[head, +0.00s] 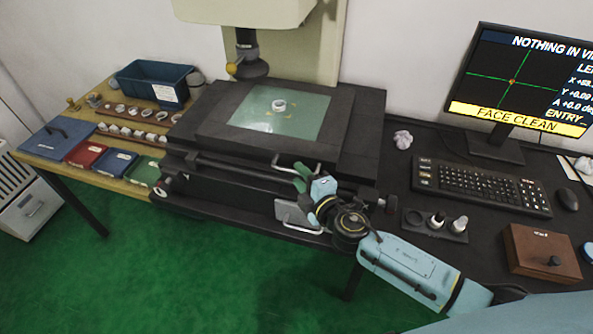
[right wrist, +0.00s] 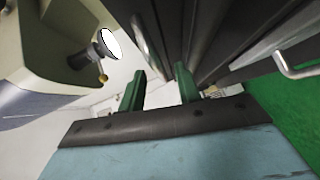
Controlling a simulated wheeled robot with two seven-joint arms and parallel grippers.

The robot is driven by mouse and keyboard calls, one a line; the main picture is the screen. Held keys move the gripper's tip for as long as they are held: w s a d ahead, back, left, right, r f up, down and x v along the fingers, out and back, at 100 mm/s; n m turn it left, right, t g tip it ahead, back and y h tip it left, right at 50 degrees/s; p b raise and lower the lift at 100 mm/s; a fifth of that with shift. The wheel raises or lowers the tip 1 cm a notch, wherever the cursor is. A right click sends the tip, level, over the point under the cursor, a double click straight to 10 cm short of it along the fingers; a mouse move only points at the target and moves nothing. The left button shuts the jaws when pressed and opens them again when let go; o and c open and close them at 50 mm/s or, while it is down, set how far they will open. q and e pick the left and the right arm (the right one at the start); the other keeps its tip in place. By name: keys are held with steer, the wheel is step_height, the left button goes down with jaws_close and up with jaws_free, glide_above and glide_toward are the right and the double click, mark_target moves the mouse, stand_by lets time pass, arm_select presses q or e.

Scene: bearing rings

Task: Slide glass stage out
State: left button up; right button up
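The glass stage (head: 305,123) is a pale green plate set in a black frame on the measuring machine, and a small metal ring (head: 279,105) sits on it. My right gripper (head: 302,178) is at the machine's front, close beside a silver bar handle (head: 312,166). In the right wrist view its green fingers (right wrist: 160,85) are apart with a clear gap between them. From these views I cannot tell whether a finger touches the handle. A silver bar (right wrist: 292,68) also shows at the right of the wrist view. My left gripper is not in view.
The lens column (head: 247,55) hangs above the stage. A blue bin (head: 153,82), ring rows and coloured trays (head: 115,160) stand left. A keyboard (head: 482,186), monitor (head: 520,85) and wooden box (head: 541,250) stand right. Open green floor (head: 200,275) lies in front.

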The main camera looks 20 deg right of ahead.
steer(key=shift+x, duration=1.35)
steer(key=shift+c, duration=0.2)
jaws_close()
